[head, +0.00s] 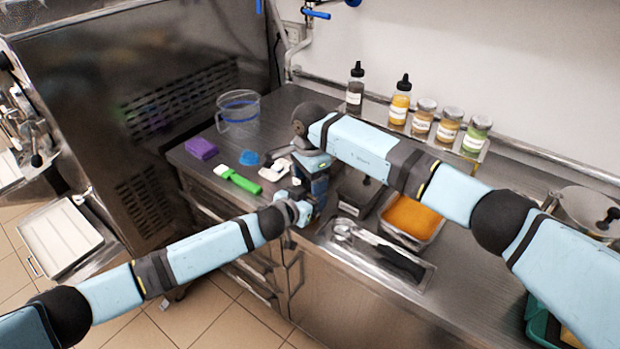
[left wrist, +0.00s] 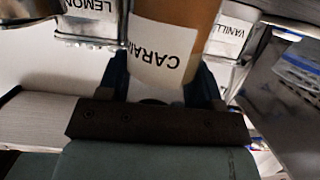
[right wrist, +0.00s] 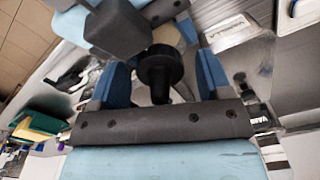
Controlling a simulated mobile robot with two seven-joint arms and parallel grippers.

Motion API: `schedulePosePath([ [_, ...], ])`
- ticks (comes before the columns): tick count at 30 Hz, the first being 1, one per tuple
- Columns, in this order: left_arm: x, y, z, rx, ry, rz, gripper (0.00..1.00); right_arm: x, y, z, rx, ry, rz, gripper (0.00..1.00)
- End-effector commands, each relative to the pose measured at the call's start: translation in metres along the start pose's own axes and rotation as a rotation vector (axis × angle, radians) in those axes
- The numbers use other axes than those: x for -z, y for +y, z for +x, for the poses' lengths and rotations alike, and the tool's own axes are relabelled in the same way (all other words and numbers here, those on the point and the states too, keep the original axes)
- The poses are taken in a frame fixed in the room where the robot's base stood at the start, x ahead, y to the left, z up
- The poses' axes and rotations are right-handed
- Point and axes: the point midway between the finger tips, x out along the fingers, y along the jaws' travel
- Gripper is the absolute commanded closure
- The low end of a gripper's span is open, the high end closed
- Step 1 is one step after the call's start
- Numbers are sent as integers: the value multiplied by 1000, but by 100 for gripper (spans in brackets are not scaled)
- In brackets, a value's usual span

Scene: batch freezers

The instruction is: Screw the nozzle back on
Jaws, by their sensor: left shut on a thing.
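The caramel bottle (left wrist: 165,50), tan with a white label, is between the fingers of my left gripper (left wrist: 155,85), which is shut on it. The black nozzle (right wrist: 160,72) shows in the right wrist view, in front of a tan surface that looks like the bottle's top. I cannot tell whether the nozzle touches it or is threaded. My right gripper (right wrist: 162,80) has its blue fingers on either side of the nozzle, with gaps visible at both sides. In the head view both grippers meet over the counter's front edge, and my right gripper (head: 318,195) hides the bottle and nozzle.
A dark bottle (head: 355,90), a yellow bottle (head: 400,103) and several jars (head: 448,128) stand along the wall. A purple block (head: 201,148), green brush (head: 238,180) and clear jug (head: 238,112) lie left on the counter. An orange-filled pan (head: 410,216) and utensil tray (head: 380,252) are right.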

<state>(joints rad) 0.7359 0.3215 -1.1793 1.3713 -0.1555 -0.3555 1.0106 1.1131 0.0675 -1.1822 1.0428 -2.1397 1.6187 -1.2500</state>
Motion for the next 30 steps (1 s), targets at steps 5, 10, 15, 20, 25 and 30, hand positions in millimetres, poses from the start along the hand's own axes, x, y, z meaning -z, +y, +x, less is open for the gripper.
schedulePosePath([
  [5,0,0,0,0,0,0,100,0,0,-4,1,0,0,28],
  [10,0,0,0,0,0,0,100,0,-1,-24,3,2,-2,28],
  [15,0,0,0,0,0,0,100,0,0,-43,2,1,0,28],
  [20,0,0,0,0,0,0,100,0,0,-45,0,0,0,28],
  [25,0,0,0,0,0,0,100,0,0,-47,1,0,0,31],
  [30,0,0,0,0,0,0,100,0,-1,-72,3,0,-1,31],
])
